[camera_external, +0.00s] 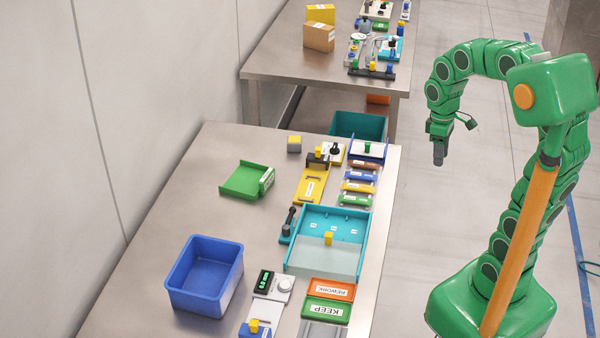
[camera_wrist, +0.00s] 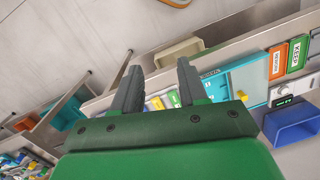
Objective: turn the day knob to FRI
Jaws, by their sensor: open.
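A white round knob (camera_external: 284,284) sits on a pale panel on the near part of the steel table, right of a small black display (camera_external: 265,281) with green characters too small to read. No day marks can be read on it. The knob (camera_wrist: 284,90) also shows small at the right of the wrist view. My gripper (camera_external: 439,152) hangs above the floor to the right of the table, well away from the knob, pointing down. In the wrist view its two fingers (camera_wrist: 159,85) are apart with nothing between them.
A blue bin (camera_external: 205,276) stands left of the knob panel. REWORK and KEEP trays (camera_external: 327,309) lie to its right. A teal tray (camera_external: 325,262) with a yellow block (camera_external: 328,238) lies behind. A green tray (camera_external: 243,181) is farther left. The table's left side is mostly bare.

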